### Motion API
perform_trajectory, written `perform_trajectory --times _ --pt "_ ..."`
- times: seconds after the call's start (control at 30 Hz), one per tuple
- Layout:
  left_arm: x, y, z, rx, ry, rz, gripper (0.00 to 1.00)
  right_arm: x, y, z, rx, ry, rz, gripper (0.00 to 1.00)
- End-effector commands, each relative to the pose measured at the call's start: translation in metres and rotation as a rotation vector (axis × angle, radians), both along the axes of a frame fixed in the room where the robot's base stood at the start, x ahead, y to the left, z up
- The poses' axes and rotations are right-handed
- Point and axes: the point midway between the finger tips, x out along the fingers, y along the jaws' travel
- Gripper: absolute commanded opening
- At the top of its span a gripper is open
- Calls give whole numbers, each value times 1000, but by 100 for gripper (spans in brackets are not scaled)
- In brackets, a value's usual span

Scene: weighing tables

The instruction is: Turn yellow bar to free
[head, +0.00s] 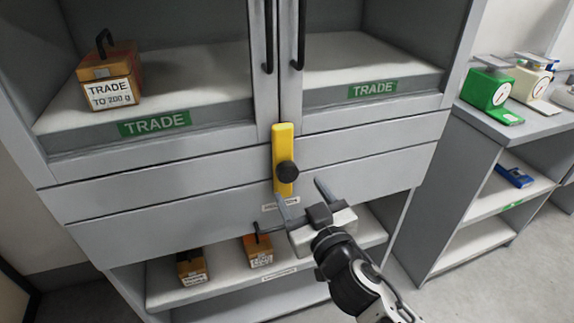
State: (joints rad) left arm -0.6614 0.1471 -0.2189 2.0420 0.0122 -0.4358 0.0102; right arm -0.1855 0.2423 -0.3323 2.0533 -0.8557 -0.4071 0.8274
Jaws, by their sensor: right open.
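The yellow bar (283,143) stands upright on the front of the grey cabinet (150,200), across the gap between the drawer fronts and below the two door handles. A round black knob (287,173) sits on its lower half. My right gripper (300,190) is open and empty, just below and in front of the bar's lower end, its two fingers pointing up at the cabinet. I cannot tell whether a finger touches the bar. A small white label (281,203) under the bar is partly hidden by the gripper. My left gripper is not in view.
Behind the doors, a box marked TRADE (108,80) stands on the left shelf. Two smaller boxes stand on the low shelf (220,285). At right, a side table (530,123) holds a green scale (487,90) and a cream scale (530,80). Open floor lies at the lower right.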

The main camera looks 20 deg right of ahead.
Motion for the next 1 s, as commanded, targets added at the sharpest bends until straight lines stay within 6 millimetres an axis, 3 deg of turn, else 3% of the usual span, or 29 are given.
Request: perform_trajectory --times 0.2,0.4,0.8,0.83,1.0 --pt "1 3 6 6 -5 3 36 47 3 2 -2 -1 0 63" --pt "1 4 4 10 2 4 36 73 5 0 -2 0 0 63" --pt "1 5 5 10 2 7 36 81 6 -1 0 1 1 63" --pt "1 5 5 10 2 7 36 81 6 -1 0 1 1 60" --pt "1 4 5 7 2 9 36 80 6 -1 0 1 1 13"
